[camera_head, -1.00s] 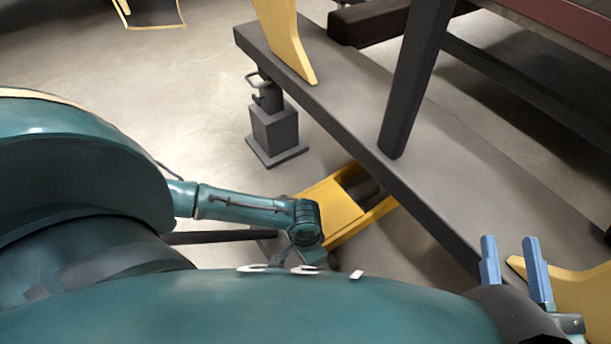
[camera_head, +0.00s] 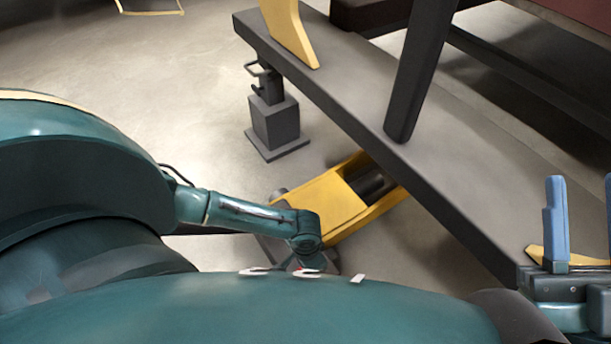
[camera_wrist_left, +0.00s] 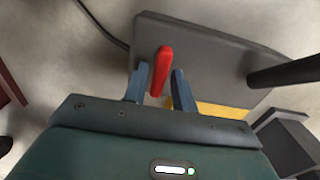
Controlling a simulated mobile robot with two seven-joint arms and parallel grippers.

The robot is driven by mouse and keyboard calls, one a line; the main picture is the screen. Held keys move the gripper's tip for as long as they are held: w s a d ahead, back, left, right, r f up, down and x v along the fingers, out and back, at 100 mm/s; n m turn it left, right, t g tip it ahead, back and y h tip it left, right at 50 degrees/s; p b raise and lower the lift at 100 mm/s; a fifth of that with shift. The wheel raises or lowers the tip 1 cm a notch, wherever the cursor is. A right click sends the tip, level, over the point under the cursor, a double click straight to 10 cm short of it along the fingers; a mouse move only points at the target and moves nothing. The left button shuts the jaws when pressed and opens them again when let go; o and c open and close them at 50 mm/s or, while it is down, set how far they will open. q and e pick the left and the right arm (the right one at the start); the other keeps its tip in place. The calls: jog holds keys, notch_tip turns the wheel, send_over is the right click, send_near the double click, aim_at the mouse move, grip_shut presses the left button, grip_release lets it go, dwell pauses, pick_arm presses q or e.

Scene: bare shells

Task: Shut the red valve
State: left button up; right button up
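In the left wrist view, the red valve handle (camera_wrist_left: 163,60) is a short rounded red bar, slightly tilted. It appears between the two blue fingers of my left gripper (camera_wrist_left: 160,71), which is open. I cannot tell how deep the handle sits between the fingers. In the head view, my teal left arm reaches in from the left, its end mostly hidden behind my own teal body, and the valve handle is not clearly visible. My right gripper (camera_head: 582,182) is open and empty at the right edge.
A long grey beam (camera_head: 345,105) runs diagonally, with a dark post (camera_head: 420,70) standing on it. Beneath are a yellow jack (camera_head: 325,207) and a dark block-shaped stand (camera_head: 275,122). A dark flat plate (camera_wrist_left: 215,55) lies behind the handle. Open floor (camera_head: 130,80) spreads at upper left.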

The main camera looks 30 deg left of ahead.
pick_arm(q)
grip_shut()
